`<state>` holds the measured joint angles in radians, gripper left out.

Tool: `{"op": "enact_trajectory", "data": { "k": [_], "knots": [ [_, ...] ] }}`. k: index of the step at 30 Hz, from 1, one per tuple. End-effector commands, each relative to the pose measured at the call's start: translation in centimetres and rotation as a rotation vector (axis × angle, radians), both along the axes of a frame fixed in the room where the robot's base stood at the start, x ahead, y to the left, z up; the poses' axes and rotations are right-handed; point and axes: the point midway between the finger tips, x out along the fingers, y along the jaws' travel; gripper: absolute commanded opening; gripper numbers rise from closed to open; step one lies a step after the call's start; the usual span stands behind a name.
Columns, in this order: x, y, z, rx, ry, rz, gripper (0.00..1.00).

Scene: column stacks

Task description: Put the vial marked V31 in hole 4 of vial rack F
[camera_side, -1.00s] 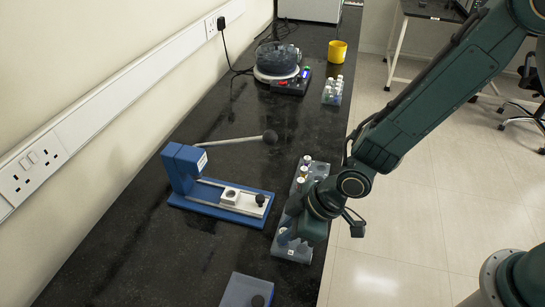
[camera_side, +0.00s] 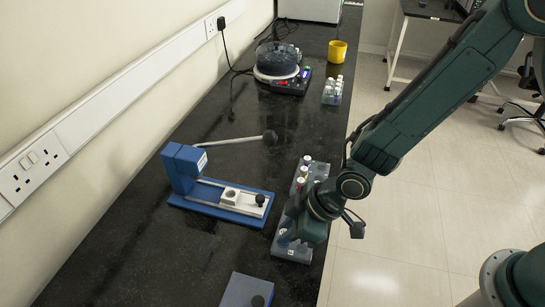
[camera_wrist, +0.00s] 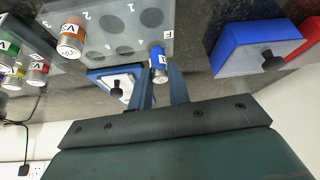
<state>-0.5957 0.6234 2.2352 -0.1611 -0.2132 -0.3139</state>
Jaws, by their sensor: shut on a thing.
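My gripper (camera_wrist: 161,80) is shut on a vial with a blue band (camera_wrist: 159,62), seen between the two fingers in the wrist view. Its marking is not readable. The vial is at the edge of a grey rack marked F (camera_wrist: 110,32), beside the printed numbers and round dark holes. I cannot tell whether its end is inside a hole or above it. A vial with an orange band (camera_wrist: 70,38) stands at this rack's left end. In the side view my gripper (camera_side: 291,232) is low over the near end of the rack row (camera_side: 292,253), and the arm hides the held vial.
Several vials with green, red and yellow bands (camera_wrist: 38,71) stand left of the rack in the wrist view. A blue device with a sliding stage (camera_side: 222,195) is left of the racks. A blue box (camera_side: 246,291) lies nearer. A yellow cup (camera_side: 337,52) stands far back.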

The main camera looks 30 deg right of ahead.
Motion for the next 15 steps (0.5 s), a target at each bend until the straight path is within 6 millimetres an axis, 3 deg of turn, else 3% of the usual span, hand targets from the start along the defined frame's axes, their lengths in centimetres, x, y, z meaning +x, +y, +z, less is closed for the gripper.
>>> {"op": "enact_trajectory", "data": {
  "k": [15],
  "knots": [
    [0.03, 0.02, -0.54, 0.001, -0.001, 0.000, 0.00]
  ]
}}
